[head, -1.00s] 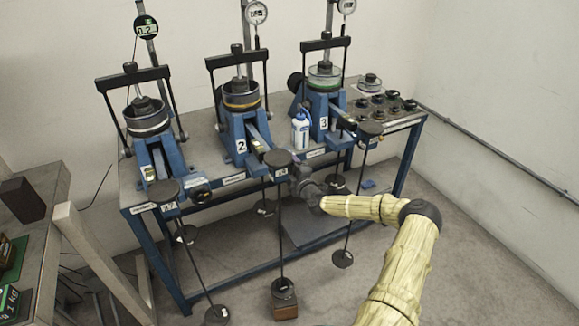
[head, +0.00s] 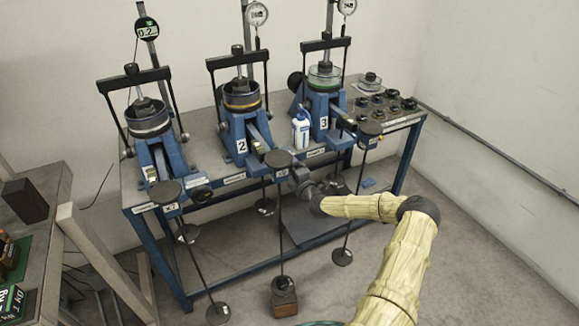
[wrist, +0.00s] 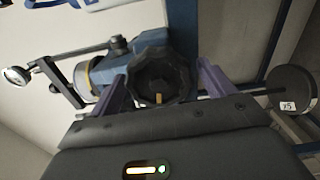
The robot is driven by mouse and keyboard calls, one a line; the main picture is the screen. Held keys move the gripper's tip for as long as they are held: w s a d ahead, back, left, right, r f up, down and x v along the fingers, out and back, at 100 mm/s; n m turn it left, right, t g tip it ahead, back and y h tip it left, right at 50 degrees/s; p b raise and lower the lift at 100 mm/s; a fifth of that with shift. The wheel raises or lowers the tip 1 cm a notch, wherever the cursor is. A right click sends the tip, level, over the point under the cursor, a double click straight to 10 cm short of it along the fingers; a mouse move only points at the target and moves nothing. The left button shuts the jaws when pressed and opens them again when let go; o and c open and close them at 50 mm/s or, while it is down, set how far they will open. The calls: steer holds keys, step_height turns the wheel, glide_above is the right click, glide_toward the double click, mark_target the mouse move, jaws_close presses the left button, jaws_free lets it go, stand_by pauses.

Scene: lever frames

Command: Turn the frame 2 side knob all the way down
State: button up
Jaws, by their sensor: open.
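The gripper and wrist hide the knob there.
Frame 1 (head: 160,150) stands left and frame 3 (head: 325,105) right. A white bottle (head: 300,132) stands between frames 2 and 3. Thin hanger rods drop before the bench; frame 2's ends by a brown block (head: 285,300) on the floor. The floor at right is clear.

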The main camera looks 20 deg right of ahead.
steer(key=s+p, duration=0.1)
steer(key=s, duration=0.4)
steer(key=shift+s+d, duration=0.15)
steer(key=shift+s, duration=0.05)
steer(key=shift+p, duration=0.3)
stand_by(0.5)
steer(key=s+d+f+m+g+h, duration=0.1)
steer(key=s+d+f+m+g, duration=0.15)
steer(key=s+m+g, duration=0.5)
steer(key=s+a+r+m+g+p, duration=0.1)
steer(key=s+a+r+m+g, duration=0.2)
steer(key=s+a+r, duration=0.3)
steer(key=s+a+r+m+g+p, duration=0.1)
steer(key=s+a+r+m+g, duration=0.25)
steer(key=a+r, duration=0.5)
steer(key=s+a+r+m, duration=0.2)
steer(key=s+a+r, duration=0.1)
steer(key=s, duration=0.4)
steer(key=s+a+r+m+g, duration=0.1)
steer(key=s+a+r+m, duration=0.1)
steer(key=s+a, duration=0.4)
steer(key=shift+s+r+m, duration=0.4)
steer(key=shift+s+r, duration=0.15)
steer(key=shift+s, duration=0.3)
